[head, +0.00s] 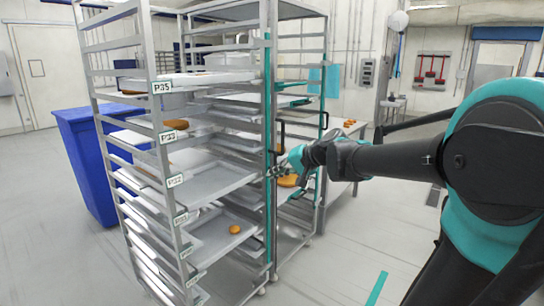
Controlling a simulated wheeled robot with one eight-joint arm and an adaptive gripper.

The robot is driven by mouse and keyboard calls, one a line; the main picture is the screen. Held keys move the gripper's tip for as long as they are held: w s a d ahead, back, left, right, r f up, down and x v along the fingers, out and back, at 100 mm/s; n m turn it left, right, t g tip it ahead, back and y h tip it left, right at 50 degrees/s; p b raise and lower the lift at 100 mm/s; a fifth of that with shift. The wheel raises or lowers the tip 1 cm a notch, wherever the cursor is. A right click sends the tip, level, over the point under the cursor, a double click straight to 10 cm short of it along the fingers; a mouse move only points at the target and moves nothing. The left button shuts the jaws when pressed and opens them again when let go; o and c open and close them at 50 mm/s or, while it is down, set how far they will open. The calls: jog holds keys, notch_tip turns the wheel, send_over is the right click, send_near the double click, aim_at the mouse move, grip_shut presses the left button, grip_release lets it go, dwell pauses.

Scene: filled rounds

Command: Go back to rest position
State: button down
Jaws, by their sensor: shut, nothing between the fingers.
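My gripper (272,173) is at the end of my outstretched arm, which reaches in from the right of the head view. Its fingertips are small here and lie close to the right-hand upright of the front rack (268,120). I cannot tell whether they touch it. The fingers are shut and I see nothing held in them. An orange-brown round (288,181) shows just behind and below the gripper, on the rack behind.
The front metal rack holds several trays, one with a small orange round (234,229). A blue bin (88,150) stands left of it. A table (345,160) with orange items stands behind my arm. The floor (340,250) right of the racks is mostly clear.

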jog(key=s+d+f+n+g+h, duration=0.1)
jog(key=s+d+f+h, duration=0.2)
jog(key=s+d+f, duration=0.3)
jog(key=s+d+f+g+h, duration=0.1)
jog(key=s+d+f+h, duration=0.2)
jog(key=s+d+f, duration=0.3)
jog(key=s+d+f+n+h, duration=0.1)
jog(key=s+d+f+h, duration=0.2)
jog(key=s+d+f, duration=0.3)
jog(key=s+f, duration=0.4)
jog(key=f, duration=0.4)
jog(key=shift+d+f+n+g, duration=0.15)
jog(key=shift+f+n+g, duration=0.15)
jog(key=shift+f+g, duration=0.1)
jog(key=shift+r, duration=0.1)
